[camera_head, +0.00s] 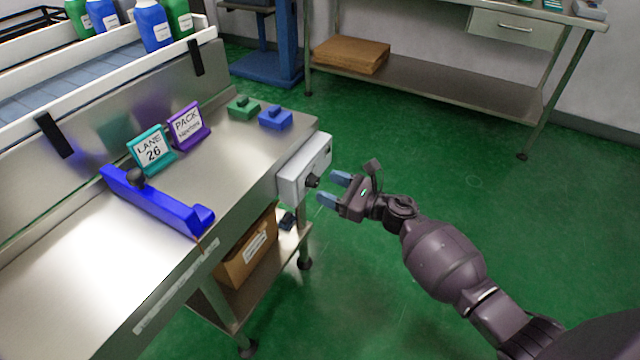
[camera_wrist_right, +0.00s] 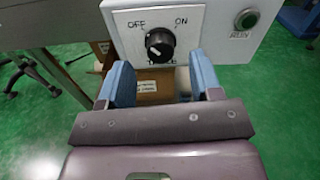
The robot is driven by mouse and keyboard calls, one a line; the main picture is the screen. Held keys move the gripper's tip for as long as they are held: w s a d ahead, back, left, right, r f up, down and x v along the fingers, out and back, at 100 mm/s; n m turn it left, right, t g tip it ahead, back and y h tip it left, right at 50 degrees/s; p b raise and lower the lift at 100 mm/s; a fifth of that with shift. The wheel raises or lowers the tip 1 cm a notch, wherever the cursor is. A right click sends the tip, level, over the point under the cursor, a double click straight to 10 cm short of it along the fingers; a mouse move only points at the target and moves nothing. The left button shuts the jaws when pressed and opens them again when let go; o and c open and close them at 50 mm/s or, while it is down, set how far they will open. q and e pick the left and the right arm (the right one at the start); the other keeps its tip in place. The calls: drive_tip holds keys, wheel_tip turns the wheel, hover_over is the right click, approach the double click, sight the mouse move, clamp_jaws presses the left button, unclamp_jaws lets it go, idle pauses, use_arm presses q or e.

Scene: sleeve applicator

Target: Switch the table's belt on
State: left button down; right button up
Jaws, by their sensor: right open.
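A grey switch box (camera_head: 305,168) is fixed to the near right end of the steel table (camera_head: 240,160). Its black rotary knob (camera_head: 312,181) faces my right gripper (camera_head: 334,189). In the right wrist view the knob (camera_wrist_right: 160,44) sits between printed OFF, at left, and ON, at right; I cannot tell its setting for sure. The label below it is partly hidden. A green RUN button or lamp (camera_wrist_right: 247,18) is on the same face, to the right. My right gripper (camera_wrist_right: 161,78) is open and empty, its blue fingers apart, just short of the knob.
The belt (camera_head: 60,88) runs between white rails, with blue and green bottles (camera_head: 152,25) beyond. Sign holders (camera_head: 152,150), a blue bar (camera_head: 158,202) and green and blue blocks (camera_head: 274,118) are on the table. A cardboard box (camera_head: 248,252) is underneath. Green floor lies open at right.

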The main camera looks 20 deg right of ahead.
sight(313, 181)
drive_tip(key=shift+x, duration=1.5)
drive_tip(key=c, duration=0.9)
drive_tip(key=shift+c, duration=0.2)
